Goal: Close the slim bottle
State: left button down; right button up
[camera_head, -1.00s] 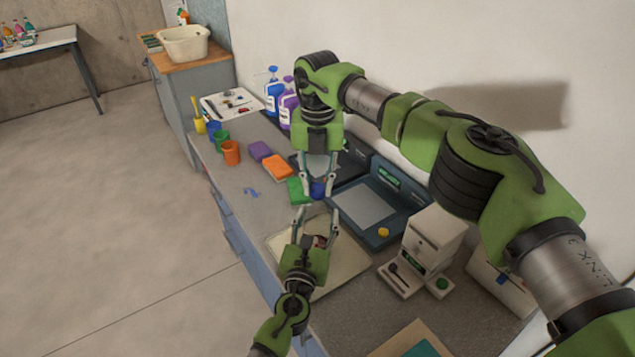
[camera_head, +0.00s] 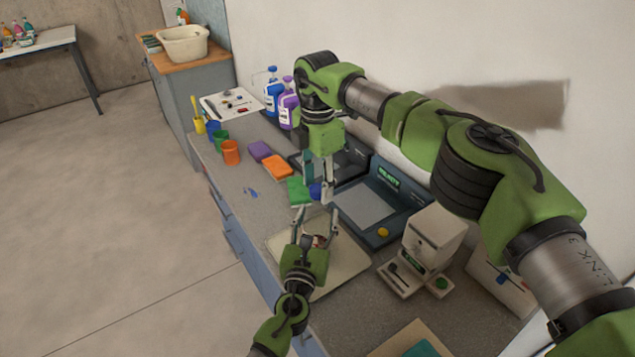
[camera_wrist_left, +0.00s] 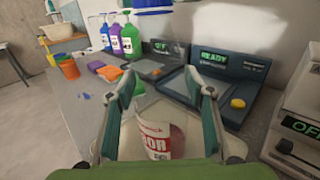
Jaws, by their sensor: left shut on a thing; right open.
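My left gripper (camera_head: 315,224) comes in low and is shut on a white bottle with a red label (camera_wrist_left: 158,140). The bottle stands out between its fingers in the left wrist view, and part of it shows in the head view (camera_head: 319,240). My right gripper (camera_head: 318,190) hangs fingers down just beyond the left one and is open. A small blue thing (camera_head: 316,191) shows at its fingertips; I cannot tell whether they touch. A blue shape (camera_wrist_left: 154,5) is cut off at the top of the left wrist view. I cannot make out the bottle's mouth.
A pale tray (camera_head: 347,264) lies under the left gripper. A dark device reading READY (camera_head: 368,203) and a white machine (camera_head: 432,235) stand to the right. Orange (camera_head: 277,166) and green (camera_head: 297,190) sponges, cups and pump bottles (camera_head: 273,97) stand farther back.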

notch_tip(320, 180, up, 12)
dwell(0.6)
pick_arm(q)
jog(key=c, duration=0.9)
grip_release()
jog(key=s, duration=0.4)
jog(key=s+a, duration=0.1)
jog(key=s, duration=0.2)
jog(key=s+a, duration=0.1)
jog(key=s, duration=0.3)
jog(key=shift+s+a, duration=0.2)
jog(key=shift+s, duration=0.15)
